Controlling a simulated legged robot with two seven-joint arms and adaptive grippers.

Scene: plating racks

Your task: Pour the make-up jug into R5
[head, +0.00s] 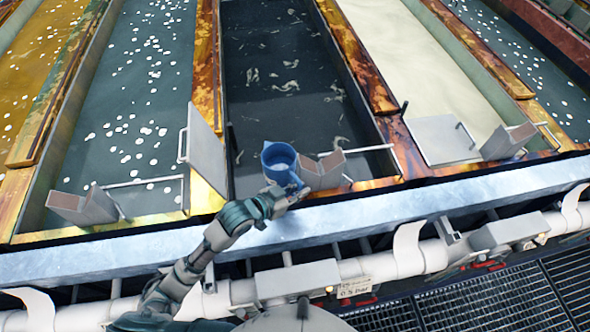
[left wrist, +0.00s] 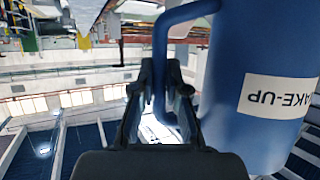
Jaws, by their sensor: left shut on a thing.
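The blue make-up jug (head: 278,158) is in the middle of the head view, with pale contents showing through its open top. It looks roughly upright, above the near end of a dark tank (head: 285,75) with pale flakes on its surface. My left gripper (head: 293,195) is shut on the jug's handle on the near side. In the left wrist view the jug (left wrist: 255,60) fills the right side, its "MAKE-UP" label upside down, and the gripper's fingers (left wrist: 167,100) are at the handle. No tank label is readable, so I cannot tell which is R5. My right gripper is out of view.
A raised grey lid plate (head: 205,150) stands left of the jug, and a grey bracket block (head: 322,170) with a rod is close on its right. Neighbouring tanks hold white-dotted liquid (head: 130,90) and cream liquid (head: 420,70). A metal ledge (head: 400,208) runs along the front.

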